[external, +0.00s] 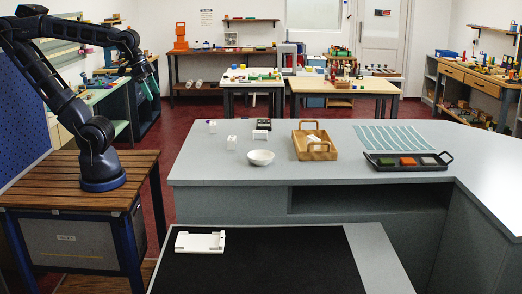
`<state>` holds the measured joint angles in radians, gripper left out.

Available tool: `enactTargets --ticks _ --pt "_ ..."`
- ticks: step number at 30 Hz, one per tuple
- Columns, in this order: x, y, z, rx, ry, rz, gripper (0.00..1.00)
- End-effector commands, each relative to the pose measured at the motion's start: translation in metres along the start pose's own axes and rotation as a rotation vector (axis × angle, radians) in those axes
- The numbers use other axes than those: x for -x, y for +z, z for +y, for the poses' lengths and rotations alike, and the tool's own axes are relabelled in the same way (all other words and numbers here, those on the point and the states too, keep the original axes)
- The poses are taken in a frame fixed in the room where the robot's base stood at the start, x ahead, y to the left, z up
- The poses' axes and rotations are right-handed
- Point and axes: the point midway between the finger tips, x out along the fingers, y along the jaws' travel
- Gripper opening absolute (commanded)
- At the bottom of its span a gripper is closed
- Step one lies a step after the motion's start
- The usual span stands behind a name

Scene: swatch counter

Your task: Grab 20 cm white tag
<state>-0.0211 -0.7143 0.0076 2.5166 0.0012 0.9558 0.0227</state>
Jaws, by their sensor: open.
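I cannot tell for sure which thing is the 20 cm white tag. Small white pieces stand at the left of the grey counter: a white block (231,142), another pale block with a dark purple mark (212,127), and a small white stand (261,135). A white flat piece with raised edges (200,242) lies on the black mat in front. My dark arm stands at the left, and my gripper (149,87) hangs at its end, well away from the counter's white pieces. It is open, with nothing seen between its fingers.
The black mat (270,265) is mostly clear.

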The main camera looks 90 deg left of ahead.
Motion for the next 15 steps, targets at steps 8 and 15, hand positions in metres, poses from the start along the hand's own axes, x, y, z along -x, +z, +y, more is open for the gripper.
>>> enactTargets --ticks 8,15 --pt "-0.022 -0.05 -0.04 0.016 -0.024 -0.082 0.85" --pt "-0.05 -0.088 -0.086 0.027 -0.036 -0.151 0.85"
